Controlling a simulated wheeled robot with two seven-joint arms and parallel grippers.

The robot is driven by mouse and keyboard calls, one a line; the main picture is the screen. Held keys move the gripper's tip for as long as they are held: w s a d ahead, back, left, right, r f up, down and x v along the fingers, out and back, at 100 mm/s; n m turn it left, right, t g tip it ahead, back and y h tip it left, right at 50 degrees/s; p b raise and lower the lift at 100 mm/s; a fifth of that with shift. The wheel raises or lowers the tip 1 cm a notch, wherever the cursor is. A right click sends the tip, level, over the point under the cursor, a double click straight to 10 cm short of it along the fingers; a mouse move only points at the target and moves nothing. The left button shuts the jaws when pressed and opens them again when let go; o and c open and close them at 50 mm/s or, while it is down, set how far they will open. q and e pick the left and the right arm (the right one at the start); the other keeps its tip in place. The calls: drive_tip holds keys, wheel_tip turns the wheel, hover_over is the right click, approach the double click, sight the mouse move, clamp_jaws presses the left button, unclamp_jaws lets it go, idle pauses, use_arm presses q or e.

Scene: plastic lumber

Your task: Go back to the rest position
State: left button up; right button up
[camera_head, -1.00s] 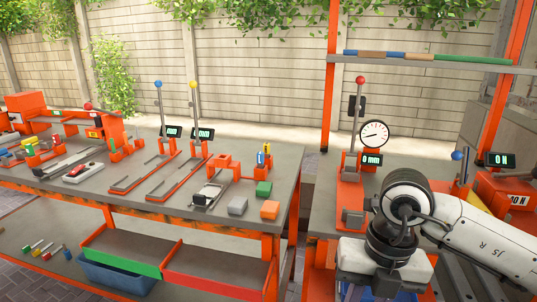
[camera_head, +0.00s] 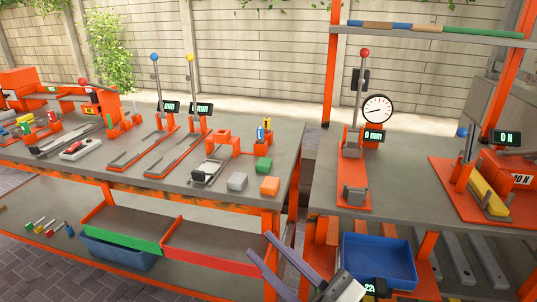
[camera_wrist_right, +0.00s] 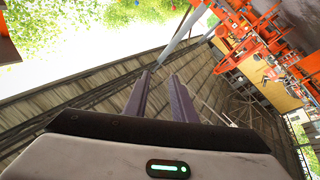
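My right gripper (camera_head: 258,243) shows at the bottom of the head view, in front of the lower shelf. Its two grey-purple fingers point up and left, apart, with nothing between them. Most of my right arm is out of the head view. My left gripper is in neither view.
The left bench (camera_head: 215,205) carries orange fixtures, a grey block (camera_head: 237,181) and an orange block (camera_head: 269,186). The right bench (camera_head: 405,190) holds a lever press with a dial gauge (camera_head: 377,108) and a yellow bar (camera_head: 488,193) in a fixture. A blue bin (camera_head: 380,262) sits below.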

drive_tip(key=d+f+m+t+h, duration=0.2)
drive_tip(key=d+f+m+h, duration=0.55)
drive_tip(key=f, duration=0.45)
drive_tip(key=s+d+f+m+g+h, duration=0.2)
drive_tip(key=s+f, duration=0.5)
drive_tip(key=f, duration=0.4)
drive_tip(key=s+d+f+m+g+h, duration=0.3)
drive_tip(key=s+d+f+g, duration=0.3)
drive_tip(key=f, duration=0.5)
drive_tip(key=s+h, duration=0.1)
drive_tip(key=s, duration=0.1)
drive_tip(key=shift+s+f+h, duration=0.2)
drive_tip(key=shift+s+h, duration=0.1)
drive_tip(key=shift+h, duration=0.05)
